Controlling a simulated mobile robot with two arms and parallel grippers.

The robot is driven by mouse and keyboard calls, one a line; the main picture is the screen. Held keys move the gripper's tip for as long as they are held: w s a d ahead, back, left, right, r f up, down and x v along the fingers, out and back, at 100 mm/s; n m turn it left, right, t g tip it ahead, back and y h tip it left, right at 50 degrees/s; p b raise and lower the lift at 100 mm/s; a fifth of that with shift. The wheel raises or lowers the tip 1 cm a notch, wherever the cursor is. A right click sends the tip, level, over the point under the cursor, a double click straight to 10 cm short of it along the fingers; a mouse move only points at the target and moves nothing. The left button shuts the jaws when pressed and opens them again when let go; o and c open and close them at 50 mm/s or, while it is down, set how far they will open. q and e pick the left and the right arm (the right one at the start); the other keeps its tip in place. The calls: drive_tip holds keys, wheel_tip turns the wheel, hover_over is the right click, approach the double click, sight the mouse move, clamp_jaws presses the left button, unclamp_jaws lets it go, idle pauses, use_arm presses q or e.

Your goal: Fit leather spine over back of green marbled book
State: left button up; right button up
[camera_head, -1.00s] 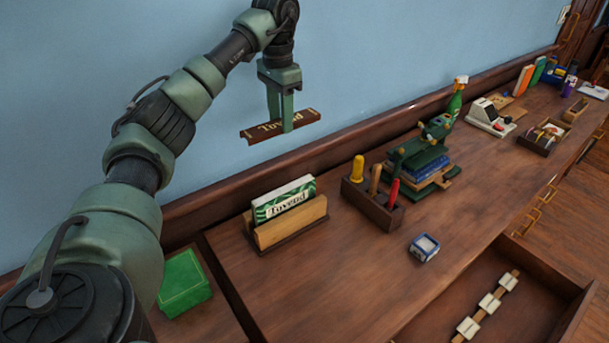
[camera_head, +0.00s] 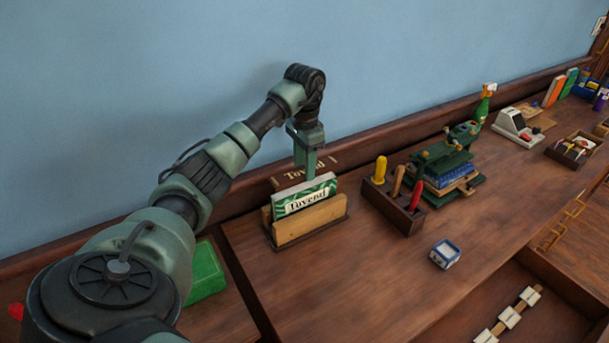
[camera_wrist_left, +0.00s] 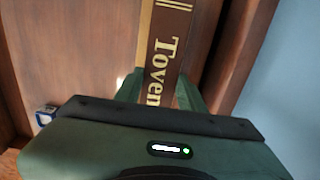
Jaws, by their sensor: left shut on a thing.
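The brown leather spine (camera_head: 290,176) with gold lettering is in my left gripper (camera_head: 306,176). The gripper is shut on it near its middle. In the left wrist view the spine (camera_wrist_left: 166,48) runs up between the green fingers, lettering and gold bands toward the camera. The green marbled book (camera_head: 304,196), with a pale lettered label, stands upright in a wooden holder (camera_head: 311,222). The spine is at the book's upper edge in the head view. I cannot tell whether they touch. My right gripper is not in view.
A tool block (camera_head: 394,203) with coloured handles stands right of the holder, with a green press (camera_head: 446,165) beyond. A small blue-and-white box (camera_head: 445,254) sits in front. A green box (camera_head: 205,272) lies left, beside my arm. A drawer (camera_head: 540,300) stands open at lower right.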

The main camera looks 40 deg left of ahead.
sight(305, 185)
use_arm(q)
wheel_tip(305, 185, down, 3)
drive_tip(key=shift+r+p, duration=0.1)
drive_tip(key=shift+p, duration=0.2)
drive_tip(key=shift+f, duration=0.4)
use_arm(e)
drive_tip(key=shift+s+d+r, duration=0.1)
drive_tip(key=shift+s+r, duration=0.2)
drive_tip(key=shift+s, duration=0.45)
use_arm(q)
drive_tip(key=shift+f, duration=0.6)
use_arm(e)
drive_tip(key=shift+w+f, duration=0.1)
use_arm(q)
drive_tip(key=o, duration=1.3)
drive_tip(key=shift+r, duration=0.15)
